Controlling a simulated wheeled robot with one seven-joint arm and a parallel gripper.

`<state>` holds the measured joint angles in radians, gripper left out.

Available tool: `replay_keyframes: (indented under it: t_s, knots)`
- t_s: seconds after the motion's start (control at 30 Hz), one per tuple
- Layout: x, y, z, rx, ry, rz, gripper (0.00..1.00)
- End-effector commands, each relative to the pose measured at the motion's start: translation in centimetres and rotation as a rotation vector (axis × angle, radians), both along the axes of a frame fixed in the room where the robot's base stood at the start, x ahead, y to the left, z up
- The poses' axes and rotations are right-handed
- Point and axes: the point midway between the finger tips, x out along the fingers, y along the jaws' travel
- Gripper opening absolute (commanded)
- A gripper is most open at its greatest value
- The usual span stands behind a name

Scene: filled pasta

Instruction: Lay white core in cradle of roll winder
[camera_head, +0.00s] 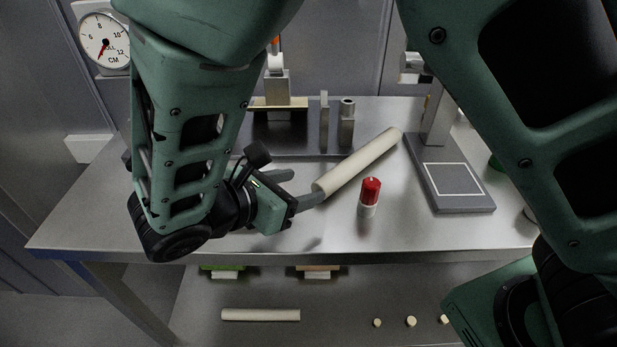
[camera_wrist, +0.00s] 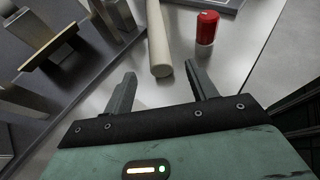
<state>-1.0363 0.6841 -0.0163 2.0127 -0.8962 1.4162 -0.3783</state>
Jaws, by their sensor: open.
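A long off-white core (camera_head: 358,163) lies slantwise on the steel table, its near end towards my gripper. It also shows in the wrist view (camera_wrist: 158,42). My gripper (camera_head: 299,186) is open, with its two fingers on either side of the line of the core's near end; in the wrist view (camera_wrist: 160,74) that end sits just at the gap between the fingertips. I cannot tell whether the fingers touch it. A dark base with upright posts (camera_head: 347,123) at the back may be the roll winder; its cradle is not clearly identifiable.
A red-and-white bottle (camera_head: 370,197) stands close to the core's right, also in the wrist view (camera_wrist: 207,27). A grey stand with a white-outlined square (camera_head: 453,180) is at the right. Another pale roll (camera_head: 260,315) lies on the lower shelf. A dial gauge (camera_head: 104,42) stands back left.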

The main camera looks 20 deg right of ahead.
Motion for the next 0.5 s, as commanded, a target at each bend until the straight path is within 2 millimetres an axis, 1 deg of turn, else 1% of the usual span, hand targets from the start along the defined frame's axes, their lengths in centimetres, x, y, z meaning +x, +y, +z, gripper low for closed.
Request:
replay_keyframes:
  t_s: [0.07, 0.17, 0.2, 0.27, 0.3, 0.4, 0.5]
  knots:
    - [-0.8, -0.8, 0.3, 0.064, 0.014, -0.054, 0.57]
    - [-2.9, -2.5, 0.5, 0.230, 0.038, -0.194, 0.57]
    - [-4.2, -3.2, 0.6, 0.319, 0.045, -0.271, 0.57]
    - [-6.3, -3.9, 0.9, 0.466, 0.046, -0.401, 0.57]
    - [-7.8, -4.2, 1.2, 0.565, 0.038, -0.491, 0.57]
    - [-10.9, -4.3, 2.0, 0.796, -0.008, -0.713, 0.57]
    - [-13.0, -4.0, 2.8, 0.988, -0.079, -0.909, 0.57]
